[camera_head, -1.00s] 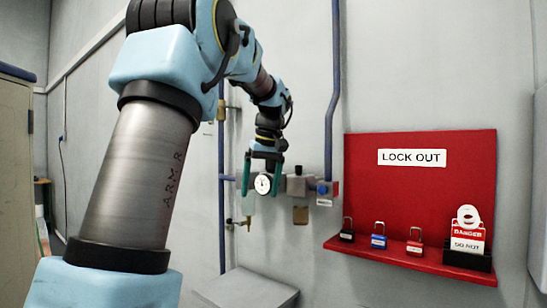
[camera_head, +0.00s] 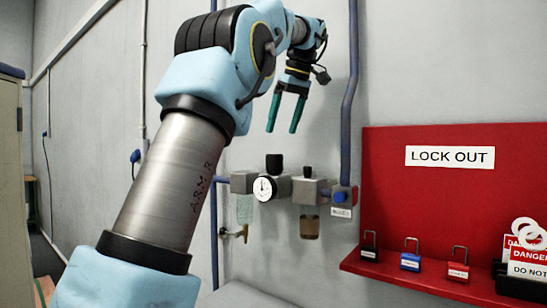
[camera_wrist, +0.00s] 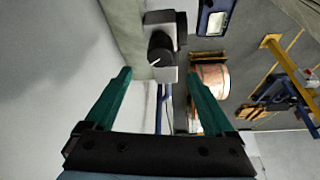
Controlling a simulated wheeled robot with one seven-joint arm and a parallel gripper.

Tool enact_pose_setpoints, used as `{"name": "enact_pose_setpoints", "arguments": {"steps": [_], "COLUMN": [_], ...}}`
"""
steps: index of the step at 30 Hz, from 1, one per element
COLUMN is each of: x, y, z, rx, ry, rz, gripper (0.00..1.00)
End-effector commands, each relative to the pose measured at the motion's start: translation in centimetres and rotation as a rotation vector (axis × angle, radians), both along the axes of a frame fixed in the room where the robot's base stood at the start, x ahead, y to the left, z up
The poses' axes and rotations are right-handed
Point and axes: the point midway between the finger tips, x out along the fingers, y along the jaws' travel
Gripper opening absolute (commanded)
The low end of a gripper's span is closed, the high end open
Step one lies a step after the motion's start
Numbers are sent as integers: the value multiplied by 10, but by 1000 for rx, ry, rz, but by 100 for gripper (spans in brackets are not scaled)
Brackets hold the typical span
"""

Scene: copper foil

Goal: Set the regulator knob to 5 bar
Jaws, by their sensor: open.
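The regulator's black knob (camera_head: 274,164) stands on top of the regulator body in the pipe assembly on the wall. In the wrist view the knob (camera_wrist: 160,57) has a white pointer line and appears between and slightly beyond my fingertips. A round white gauge (camera_head: 265,188) faces out below the knob; its reading is too small to tell. My gripper (camera_head: 282,130) points down above the knob, apart from it. Its two green fingers are open and empty; the gripper also fills the lower wrist view (camera_wrist: 160,72).
A smaller black-capped unit (camera_head: 308,190) and a blue valve (camera_head: 340,195) sit right of the regulator. A blue vertical pipe (camera_head: 350,100) rises behind them. The red lockout board (camera_head: 385,210) with several padlocks on its shelf stands at right.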

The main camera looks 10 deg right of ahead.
Motion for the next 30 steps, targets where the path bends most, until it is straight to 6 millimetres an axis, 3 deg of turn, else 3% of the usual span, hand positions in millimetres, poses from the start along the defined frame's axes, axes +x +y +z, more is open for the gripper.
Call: {"name": "enact_pose_setpoints", "arguments": {"steps": [6, 15, 27, 30], "x": [13, 27, 30, 30], "y": [10, 18, 19, 19], "z": [-40, -78, -87, -86], "rx": [2, 1, -1, -1], "ry": [3, 3, 1, 1], "rz": [2, 1, 0, 0], "gripper": [89, 89, 89, 80]}}
